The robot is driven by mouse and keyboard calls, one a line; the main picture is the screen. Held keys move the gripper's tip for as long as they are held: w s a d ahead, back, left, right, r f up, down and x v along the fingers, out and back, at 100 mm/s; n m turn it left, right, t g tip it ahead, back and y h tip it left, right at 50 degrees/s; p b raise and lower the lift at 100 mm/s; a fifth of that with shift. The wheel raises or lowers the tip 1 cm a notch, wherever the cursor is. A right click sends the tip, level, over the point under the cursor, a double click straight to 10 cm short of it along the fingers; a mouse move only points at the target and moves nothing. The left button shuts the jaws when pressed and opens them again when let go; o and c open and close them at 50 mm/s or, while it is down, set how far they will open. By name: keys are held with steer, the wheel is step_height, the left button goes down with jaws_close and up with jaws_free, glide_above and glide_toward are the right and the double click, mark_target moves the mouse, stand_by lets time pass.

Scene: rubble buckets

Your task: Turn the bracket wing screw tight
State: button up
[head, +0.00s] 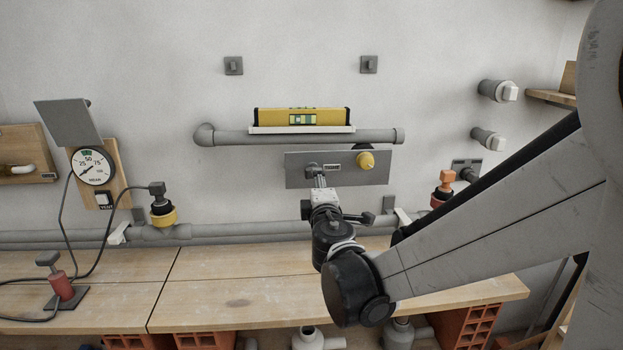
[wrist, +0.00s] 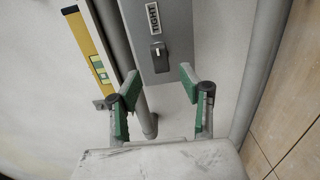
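My gripper (head: 314,171) is in front of the plate's left end and hides the fitting in the head view. In the wrist view my gripper (wrist: 160,75) is open, its green-padded fingers apart on either side of the fitting's line, with nothing between them.
A yellow knob (head: 366,160) sits on the plate's right part. A yellow spirit level (head: 300,117) rests above the upper pipe (head: 240,137). Two small wall brackets (head: 233,65) (head: 369,64) are higher up. The lower pipe (head: 270,230) and wooden bench (head: 240,290) lie below.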

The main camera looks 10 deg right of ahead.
steer(key=shift+s+a, duration=0.2)
steer(key=shift+s, duration=1.1)
steer(key=shift+s+a, duration=0.2)
steer(key=shift+s, duration=1.05)
steer(key=s+d+m+g+h+p, duration=0.25)
steer(key=s+d+m+g, duration=0.45)
steer(key=s+m, duration=0.45)
steer(key=s+a+f+m+g+y+p, duration=0.1)
steer(key=s+a+f+m+g+y, duration=0.1)
steer(key=s, duration=0.5)
steer(key=s+a+f+m+g+y+p, duration=0.1)
steer(key=s+a+f+m+y, duration=0.1)
steer(key=s, duration=0.6)
steer(key=shift+s+a+f+m+g+y, duration=0.25)
steer(key=shift+a+m+g+y, duration=0.15)
steer(key=shift+a+y, duration=0.2)
steer(key=shift+o, duration=0.5)
steer(key=shift+r, duration=0.1)
